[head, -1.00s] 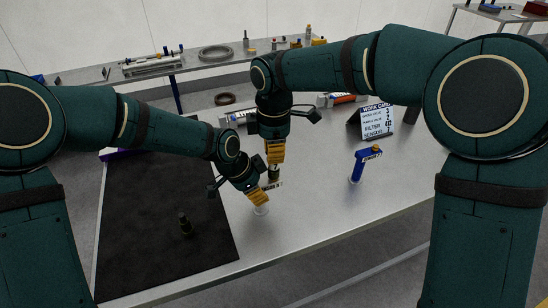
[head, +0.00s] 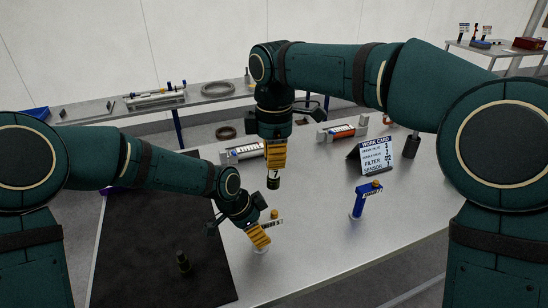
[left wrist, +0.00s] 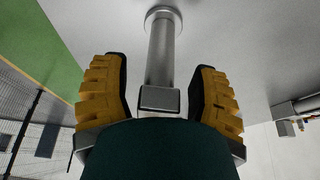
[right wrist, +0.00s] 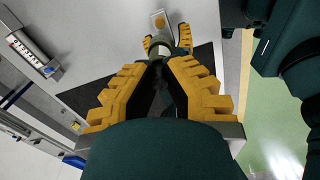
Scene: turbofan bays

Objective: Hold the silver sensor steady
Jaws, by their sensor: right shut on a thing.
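The silver sensor (head: 261,249) stands on the bench, with a label arm and a gold knob (head: 274,214) on top. My left gripper (head: 259,236) is at its post. In the left wrist view, the open yellow fingers are on either side of the silver post (left wrist: 163,55), with gaps showing. Its round base (left wrist: 164,15) meets the bench. My right gripper (head: 275,160) is shut on a black cylinder (head: 274,180) marked 7, held above and behind the sensor. In the right wrist view, the fingers mostly hide the dark cylinder (right wrist: 158,92).
A blue labelled part (head: 361,203) stands to the right. A work card (head: 375,154) stands behind it. A small dark cylinder (head: 183,262) stands on the black mat (head: 150,235) at left. Boxed parts (head: 342,132) lie along the back edge. The bench's right front is clear.

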